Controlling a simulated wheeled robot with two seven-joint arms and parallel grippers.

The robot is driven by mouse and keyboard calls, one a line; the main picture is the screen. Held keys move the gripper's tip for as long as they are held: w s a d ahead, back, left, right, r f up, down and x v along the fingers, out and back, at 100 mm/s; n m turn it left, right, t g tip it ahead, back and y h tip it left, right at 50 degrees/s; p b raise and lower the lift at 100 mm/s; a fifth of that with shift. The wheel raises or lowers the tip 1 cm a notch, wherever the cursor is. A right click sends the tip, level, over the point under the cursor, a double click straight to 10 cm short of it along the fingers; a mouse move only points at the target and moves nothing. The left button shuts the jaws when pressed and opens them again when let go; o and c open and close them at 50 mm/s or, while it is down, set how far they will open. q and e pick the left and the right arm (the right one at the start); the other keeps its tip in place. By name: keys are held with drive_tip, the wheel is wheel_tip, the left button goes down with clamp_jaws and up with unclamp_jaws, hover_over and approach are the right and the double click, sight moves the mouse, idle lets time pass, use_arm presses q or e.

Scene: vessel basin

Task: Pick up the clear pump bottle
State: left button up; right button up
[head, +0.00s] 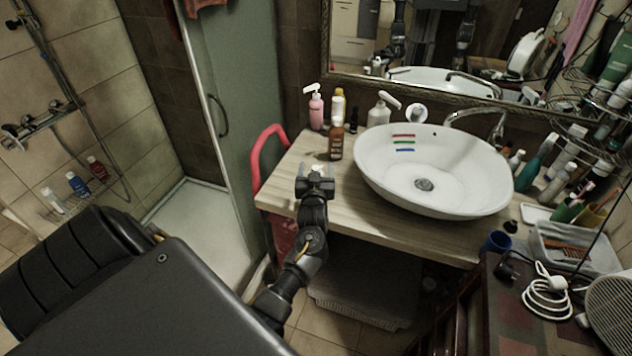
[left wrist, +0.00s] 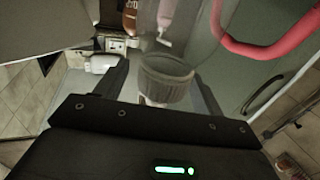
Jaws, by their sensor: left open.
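The clear pump bottle shows in the left wrist view as a see-through body with a ribbed collar (left wrist: 166,72), upside down in that picture. In the head view only its small white top (head: 318,168) shows, at the counter's front left; the rest is hidden by my gripper. My left gripper (head: 316,181) is open, with its fingers on either side of the bottle's collar in the left wrist view (left wrist: 160,85). I cannot tell whether either finger touches it. My right gripper is not in view.
A brown bottle (head: 336,141) stands just behind on the wooden counter (head: 290,180). A pink pump bottle (head: 316,110) and a white pump bottle (head: 379,112) stand farther back. The white basin (head: 460,185) is to the right. A red rail (head: 256,160) curves beside the counter's left edge.

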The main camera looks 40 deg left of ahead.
use_arm(q)
drive_tip(key=shift+w+a, duration=0.35)
drive_tip(key=shift+w, duration=0.05)
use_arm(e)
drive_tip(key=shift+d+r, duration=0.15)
use_arm(q)
drive_tip(key=shift+d, duration=0.1)
drive_tip(key=shift+c, duration=1)
drive_tip(key=c, duration=1.2)
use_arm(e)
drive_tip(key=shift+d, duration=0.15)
